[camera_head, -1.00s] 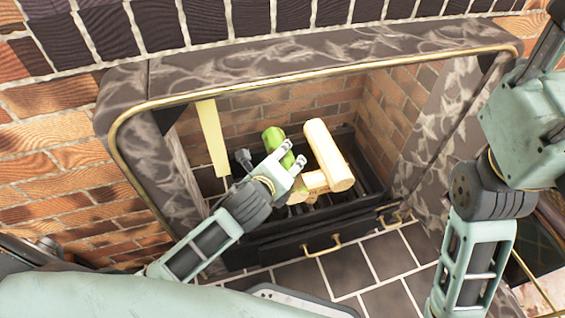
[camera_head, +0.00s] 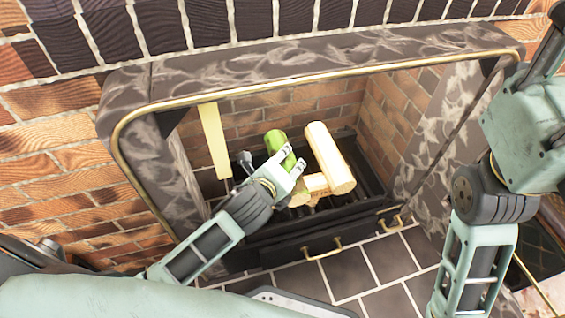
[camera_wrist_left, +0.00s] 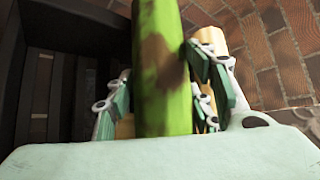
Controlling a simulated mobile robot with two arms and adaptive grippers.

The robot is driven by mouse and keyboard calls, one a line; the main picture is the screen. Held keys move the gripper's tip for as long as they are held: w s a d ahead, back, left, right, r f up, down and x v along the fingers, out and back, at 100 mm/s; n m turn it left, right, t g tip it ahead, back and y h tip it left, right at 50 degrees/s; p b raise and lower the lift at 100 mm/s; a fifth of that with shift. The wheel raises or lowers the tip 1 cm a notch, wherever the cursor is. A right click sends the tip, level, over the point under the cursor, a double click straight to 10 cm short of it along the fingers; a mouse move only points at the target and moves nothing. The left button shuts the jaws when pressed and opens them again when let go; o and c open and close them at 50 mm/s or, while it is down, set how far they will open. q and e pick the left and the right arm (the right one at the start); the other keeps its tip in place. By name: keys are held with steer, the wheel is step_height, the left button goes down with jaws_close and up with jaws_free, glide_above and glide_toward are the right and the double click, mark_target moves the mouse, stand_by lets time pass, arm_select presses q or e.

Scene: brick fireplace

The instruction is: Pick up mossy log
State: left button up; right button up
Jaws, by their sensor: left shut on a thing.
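The mossy log (camera_head: 275,140) is green with a brown patch and lies in the fireplace on the left side of the wood stack. In the left wrist view the mossy log (camera_wrist_left: 160,75) runs between the two fingers of my left gripper (camera_wrist_left: 165,95). My left gripper (camera_head: 288,162) is shut on it, with the fingers on both sides. The gripper covers part of the log in the head view. My right arm hangs at the right of the head view, but its gripper is out of the frame.
A pale log (camera_head: 330,158) lies right beside the mossy log, over a crosswise log (camera_head: 313,183). A dark grate (camera_head: 365,170) is below them. The marbled fireplace frame (camera_head: 140,130) surrounds the opening. A yellow strip (camera_head: 214,145) hangs at the left. Tiled hearth (camera_head: 350,275) in front is clear.

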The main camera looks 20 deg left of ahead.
arm_select(q)
steer(key=shift+r, duration=0.25)
